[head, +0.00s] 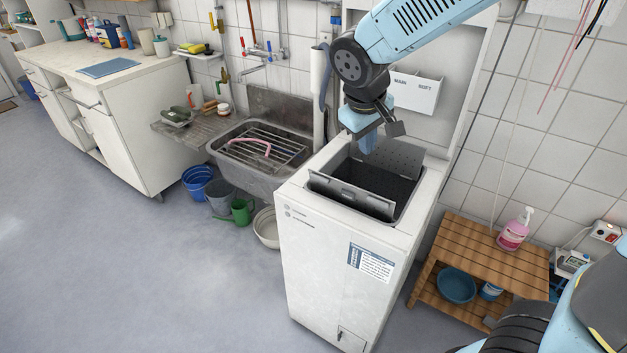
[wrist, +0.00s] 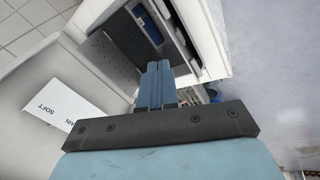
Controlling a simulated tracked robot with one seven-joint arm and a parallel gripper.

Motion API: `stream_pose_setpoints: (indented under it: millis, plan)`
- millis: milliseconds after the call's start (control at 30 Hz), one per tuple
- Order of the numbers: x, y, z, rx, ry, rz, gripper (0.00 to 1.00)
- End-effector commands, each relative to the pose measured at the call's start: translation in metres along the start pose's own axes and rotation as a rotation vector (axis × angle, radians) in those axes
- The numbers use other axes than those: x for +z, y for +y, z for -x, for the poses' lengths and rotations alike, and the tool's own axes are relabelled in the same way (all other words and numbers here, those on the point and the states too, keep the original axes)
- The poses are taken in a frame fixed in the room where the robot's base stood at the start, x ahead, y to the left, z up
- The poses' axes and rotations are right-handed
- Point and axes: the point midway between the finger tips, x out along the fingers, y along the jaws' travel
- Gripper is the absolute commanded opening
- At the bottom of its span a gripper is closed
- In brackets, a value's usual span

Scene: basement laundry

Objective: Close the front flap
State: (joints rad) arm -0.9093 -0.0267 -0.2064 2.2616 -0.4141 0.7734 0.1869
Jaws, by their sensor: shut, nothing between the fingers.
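The top-loading washer (head: 325,262) stands in the middle of the head view with its lid (head: 428,75) raised upright at the back. Its top opening shows a dark interior (head: 383,184). The front flap (head: 352,195), a grey metal panel, stands tilted up along the opening's front edge. A dark perforated panel (head: 393,158) stands open at the back of the opening; a perforated surface also shows in the wrist view (wrist: 122,42). My gripper (head: 366,148) is shut and empty, pointing down above the back left of the opening, apart from the front flap. Its blue fingers also show in the wrist view (wrist: 156,84).
A white box (head: 415,93) marked "MAIN" and "SOFT" is on the lid. A sink (head: 262,155) is close on the left, with buckets below. A slatted wooden bench (head: 482,252) with a pink bottle (head: 515,230) stands right. The floor at front left is clear.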

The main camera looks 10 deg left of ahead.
Motion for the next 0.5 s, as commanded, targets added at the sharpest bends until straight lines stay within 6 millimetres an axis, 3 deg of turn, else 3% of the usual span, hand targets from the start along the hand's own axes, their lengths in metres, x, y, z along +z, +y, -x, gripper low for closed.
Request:
stream_pose_setpoints:
  millis: [300,500]
  plan:
    - [-0.054,-0.096,-0.038,0.080,-0.009,0.266,0.00]
    - [-0.069,-0.135,-0.050,0.118,-0.002,0.366,0.00]
